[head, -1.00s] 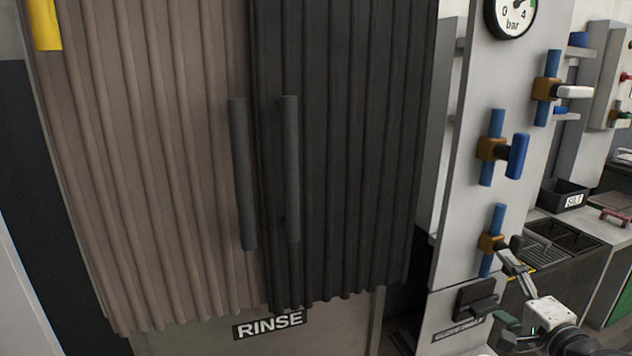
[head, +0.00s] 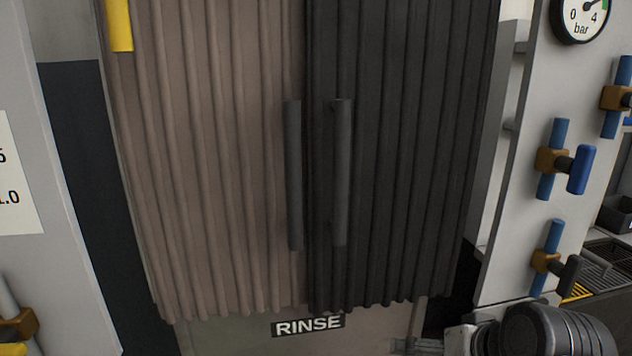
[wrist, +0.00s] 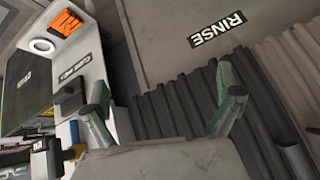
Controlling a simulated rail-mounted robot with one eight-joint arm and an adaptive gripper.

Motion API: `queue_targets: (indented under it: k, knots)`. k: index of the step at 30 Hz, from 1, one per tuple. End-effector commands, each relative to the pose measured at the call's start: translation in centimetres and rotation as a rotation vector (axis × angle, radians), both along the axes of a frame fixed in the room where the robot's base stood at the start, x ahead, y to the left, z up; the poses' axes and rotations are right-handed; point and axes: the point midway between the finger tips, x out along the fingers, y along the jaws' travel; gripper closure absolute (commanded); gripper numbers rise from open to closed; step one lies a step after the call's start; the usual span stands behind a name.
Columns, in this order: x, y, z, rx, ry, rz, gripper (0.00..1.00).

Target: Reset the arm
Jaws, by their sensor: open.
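My gripper (wrist: 163,108) shows in the wrist view with its two fingers spread wide apart, dark tips with green on them. It is open and nothing is between the fingers. Behind it are the RINSE label (wrist: 215,32), upside down in this view, and the dark ribbed curtain (wrist: 180,112). In the head view part of my arm shows at the bottom right, below the wall panel. The fingertips are not clear in that view.
A brown curtain (head: 215,170) and a dark curtain (head: 415,150), each with an upright handle, hang above the RINSE label (head: 308,326). Another valve (head: 18,328) is at lower left.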

Motion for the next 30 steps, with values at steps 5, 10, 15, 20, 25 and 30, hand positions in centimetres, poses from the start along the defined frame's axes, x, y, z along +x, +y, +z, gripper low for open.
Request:
queue_targets:
  k: [5,10,15,20,25,30]
  knots:
    - [-2.3,0.2,0.4,-0.14,0.023,0.068,0.02]
    - [-3.5,-0.2,1.9,-0.226,0.033,0.101,0.02]
    - [-3.4,-0.2,4.7,-0.223,0.032,0.099,0.02]
    - [-3.4,-0.2,7.6,-0.222,0.031,0.098,0.02]
    - [-3.4,-0.2,11.8,-0.221,0.031,0.098,0.02]
    - [-3.4,-0.2,15.5,-0.22,0.031,0.098,0.02]
